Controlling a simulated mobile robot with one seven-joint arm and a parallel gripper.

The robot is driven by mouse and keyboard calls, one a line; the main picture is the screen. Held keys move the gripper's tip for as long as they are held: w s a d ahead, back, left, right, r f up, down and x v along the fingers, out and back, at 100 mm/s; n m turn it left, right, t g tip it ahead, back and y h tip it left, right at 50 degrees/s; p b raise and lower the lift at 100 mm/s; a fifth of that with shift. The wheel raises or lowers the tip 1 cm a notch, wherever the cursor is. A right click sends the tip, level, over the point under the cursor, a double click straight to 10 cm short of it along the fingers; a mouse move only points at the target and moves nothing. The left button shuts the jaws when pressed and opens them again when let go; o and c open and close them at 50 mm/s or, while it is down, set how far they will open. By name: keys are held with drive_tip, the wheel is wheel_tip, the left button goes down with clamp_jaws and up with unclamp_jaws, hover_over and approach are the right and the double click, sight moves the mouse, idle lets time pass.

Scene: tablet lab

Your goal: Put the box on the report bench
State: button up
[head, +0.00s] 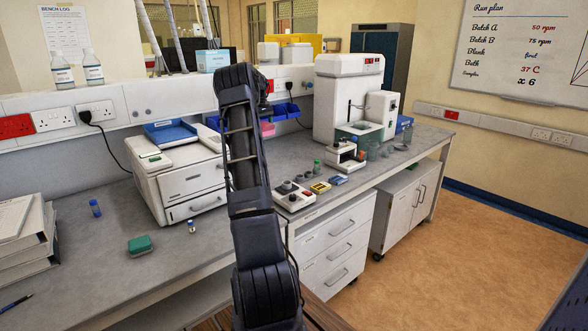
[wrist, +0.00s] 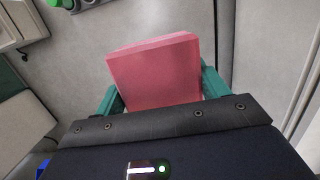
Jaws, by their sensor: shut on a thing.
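A pink-red box (wrist: 155,72) is held between the teal fingers of my gripper (wrist: 162,90) in the wrist view. My gripper is shut on it, above a grey surface. In the head view my arm hides most of the gripper; a small pink patch (head: 268,130) beside the arm may be the same box. A long grey bench (head: 75,235) runs along the wall. No label in view tells whether it is the report bench.
A white printer (head: 180,180) stands left of my arm. Binders (head: 25,240) and a green block (head: 140,245) lie on the bench at left. Blue bins (head: 285,112), a control box (head: 294,196) and a large white instrument (head: 345,95) stand at right. The floor at right is clear.

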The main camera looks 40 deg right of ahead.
wheel_tip(320, 180, down, 22)
drive_tip(key=shift+f, duration=0.15)
idle(0.6)
drive_tip(key=o, duration=1)
drive_tip(key=shift+f, duration=0.1)
wheel_tip(320, 180, up, 12)
drive_tip(key=w, duration=0.1)
drive_tip(key=shift+w, duration=0.4)
drive_tip(key=shift+a, duration=0.1)
